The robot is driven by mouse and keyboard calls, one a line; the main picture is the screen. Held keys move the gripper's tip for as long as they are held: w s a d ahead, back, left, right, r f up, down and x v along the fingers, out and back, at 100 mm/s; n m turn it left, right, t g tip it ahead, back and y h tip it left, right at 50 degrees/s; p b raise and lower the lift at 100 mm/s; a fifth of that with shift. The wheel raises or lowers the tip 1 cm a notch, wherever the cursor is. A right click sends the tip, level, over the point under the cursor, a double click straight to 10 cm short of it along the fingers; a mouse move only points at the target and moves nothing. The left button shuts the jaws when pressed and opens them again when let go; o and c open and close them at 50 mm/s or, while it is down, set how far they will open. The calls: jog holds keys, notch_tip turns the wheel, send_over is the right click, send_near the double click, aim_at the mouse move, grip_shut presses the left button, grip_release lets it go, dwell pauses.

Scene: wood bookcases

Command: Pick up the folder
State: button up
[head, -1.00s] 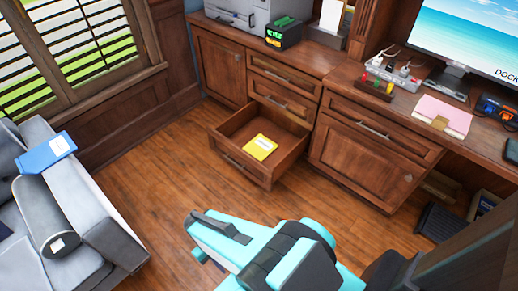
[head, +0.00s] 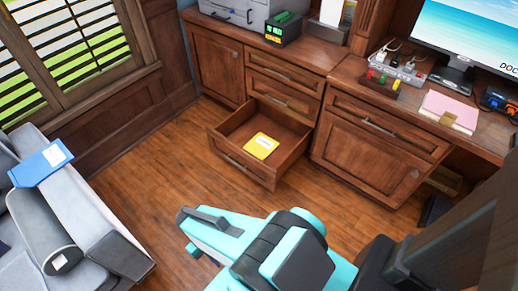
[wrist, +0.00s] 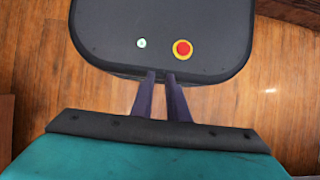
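Several things look like a folder, and I cannot tell which one is meant. A blue folder (head: 38,165) with a white label lies on the grey sofa's arm at the left. A pink folder or pad (head: 449,108) with a tan clasp lies on the desk at the right. A flat yellow item (head: 262,145) with a pale label lies in the open drawer (head: 225,147). My gripper (wrist: 161,75) shows in the wrist view as two slim dark fingers close together, with nothing between them, above my own dark base. It is apart from all three.
The grey sofa (head: 85,222) stands at the left, with a dark grey bolster (head: 38,225) on it. The open drawer juts out from the wooden cabinet. The desk holds a monitor (head: 475,35) and a power strip (head: 402,68). Wooden floor (head: 160,170) is clear between.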

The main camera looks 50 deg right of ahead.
jog(key=shift+a, duration=0.25)
